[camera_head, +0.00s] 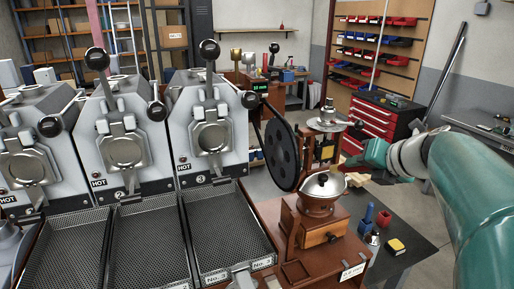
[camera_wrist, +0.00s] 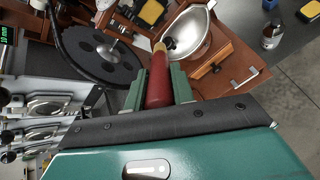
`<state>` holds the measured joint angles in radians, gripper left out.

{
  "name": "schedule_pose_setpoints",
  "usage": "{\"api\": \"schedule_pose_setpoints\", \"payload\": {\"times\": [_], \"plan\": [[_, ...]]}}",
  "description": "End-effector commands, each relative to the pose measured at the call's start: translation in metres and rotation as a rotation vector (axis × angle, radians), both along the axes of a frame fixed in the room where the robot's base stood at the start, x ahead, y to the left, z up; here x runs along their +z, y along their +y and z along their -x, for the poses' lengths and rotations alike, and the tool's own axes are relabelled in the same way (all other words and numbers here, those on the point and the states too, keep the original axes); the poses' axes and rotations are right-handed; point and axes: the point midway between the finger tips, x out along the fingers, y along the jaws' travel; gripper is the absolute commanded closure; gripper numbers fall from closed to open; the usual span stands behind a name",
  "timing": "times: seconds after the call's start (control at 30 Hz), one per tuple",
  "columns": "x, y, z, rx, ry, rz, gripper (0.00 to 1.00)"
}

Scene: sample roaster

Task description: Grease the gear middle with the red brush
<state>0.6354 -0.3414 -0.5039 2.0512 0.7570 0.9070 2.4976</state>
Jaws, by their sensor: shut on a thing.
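My gripper (camera_head: 368,158) is shut on the red brush, right of the coffee grinder in the head view. In the wrist view, the red handle (camera_wrist: 158,82) sits between the green fingers (camera_wrist: 160,85). Its pale collar and dark tip point away from me, in front of the silver grinder bowl in the picture. The black gear wheel (camera_head: 282,155) with round holes stands upright left of the gripper. It also shows in the wrist view (camera_wrist: 85,62), left of the brush, with its middle (camera_wrist: 108,50) facing up-picture. The brush tip appears apart from the gear middle.
A blue-handled item (camera_head: 367,217) and yellow block (camera_head: 396,246) stand on the dark table.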

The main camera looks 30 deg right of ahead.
Motion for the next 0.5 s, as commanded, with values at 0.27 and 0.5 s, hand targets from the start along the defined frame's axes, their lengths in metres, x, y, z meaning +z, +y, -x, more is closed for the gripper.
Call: {"api": "schedule_pose_setpoints", "payload": {"times": [0.27, 0.5], "plan": [[0.0, 0.001, 0.003, -0.001, -0.001, 0.0, 0.98], [0.001, 0.005, 0.023, -0.003, -0.002, 0.0, 0.98]]}}
